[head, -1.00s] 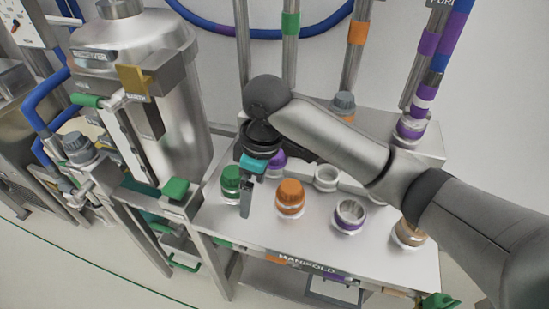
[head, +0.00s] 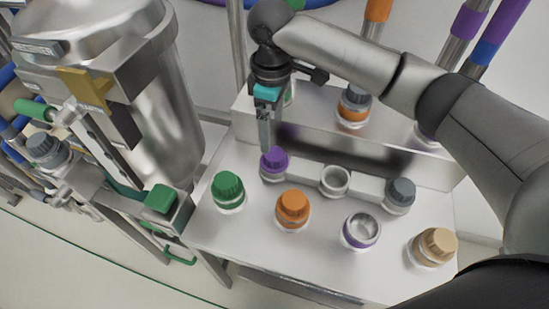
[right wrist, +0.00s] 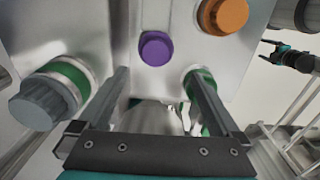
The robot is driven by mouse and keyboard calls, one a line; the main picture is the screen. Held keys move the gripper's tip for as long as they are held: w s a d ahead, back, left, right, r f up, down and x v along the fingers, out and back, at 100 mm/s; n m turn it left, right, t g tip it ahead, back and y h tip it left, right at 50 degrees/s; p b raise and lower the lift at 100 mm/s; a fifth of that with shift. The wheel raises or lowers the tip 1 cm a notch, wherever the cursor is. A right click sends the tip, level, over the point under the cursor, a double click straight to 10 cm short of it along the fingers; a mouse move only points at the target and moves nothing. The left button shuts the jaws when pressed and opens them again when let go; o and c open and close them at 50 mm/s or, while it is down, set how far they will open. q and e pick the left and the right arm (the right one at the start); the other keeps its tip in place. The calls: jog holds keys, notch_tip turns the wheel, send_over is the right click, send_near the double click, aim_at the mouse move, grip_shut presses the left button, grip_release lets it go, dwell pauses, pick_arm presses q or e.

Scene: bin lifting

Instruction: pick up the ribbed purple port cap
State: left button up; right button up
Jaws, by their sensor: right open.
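The ribbed purple port cap (head: 274,160) sits on a port in the back row of the metal bench, between the green and orange caps. In the right wrist view the purple cap (right wrist: 156,48) lies just beyond the fingertips, roughly midway between them. My right gripper (head: 265,148) points down just above and behind the cap. In its wrist view the right gripper (right wrist: 156,74) has its fingers apart with nothing between them. What seems to be my left gripper (right wrist: 287,58) shows small at the right of the wrist view, its jaws unclear.
A green cap (head: 228,190), an orange cap (head: 293,207), an open purple-banded port (head: 361,230) and a tan cap (head: 436,246) stand in front. An open port (head: 335,181) and a grey cap (head: 399,194) are to the right. A steel vessel (head: 160,95) stands left.

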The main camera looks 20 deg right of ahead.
aim_at(275, 153)
notch_tip(275, 153, down, 3)
jog(key=shift+f, duration=0.55)
jog(key=shift+w+d+f+b, duration=0.1)
jog(key=shift+f+b, duration=0.25)
jog(key=shift+f, duration=0.1)
jog(key=f, duration=0.2)
jog(key=f+b, duration=0.1)
jog(key=shift+w+d+f, duration=0.15)
jog(key=shift+d+f, duration=0.1)
jog(key=shift+f, duration=0.55)
pick_arm(q)
jog(key=shift+w+f, duration=0.8)
jog(key=shift+f, duration=0.1)
jog(key=shift+s, duration=0.1)
pick_arm(e)
jog(key=shift+c, duration=1.4)
pick_arm(q)
jog(key=shift+s, duration=0.15)
pick_arm(e)
grip_shut()
